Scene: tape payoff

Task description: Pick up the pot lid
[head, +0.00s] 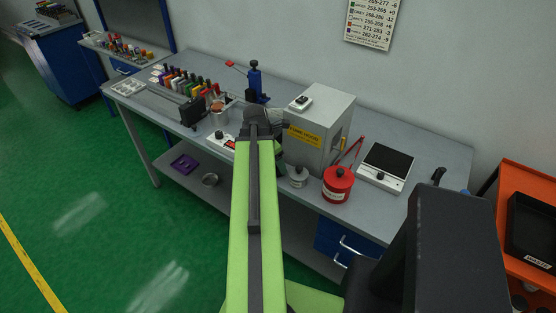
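A small grey metal pot with a dark-knobbed lid (298,172) stands on the workbench, just right of my arm and in front of the grey box. A red round can (337,186) with a black knob on its top stands to its right. I cannot tell for sure which of these tops is the pot lid. My gripper (262,126) is at the far end of my green arm, over the bench and left of the grey box. Its fingers are hidden or too dark to tell open from shut, and I see nothing held in it.
The grey box (325,128) with a yellow label stands right of my gripper. A scale (386,166) lies further right. A metal pot with brown contents (219,113), a blue stand (256,80) and several coloured bottles are to the left. An orange cart (530,240) stands far right.

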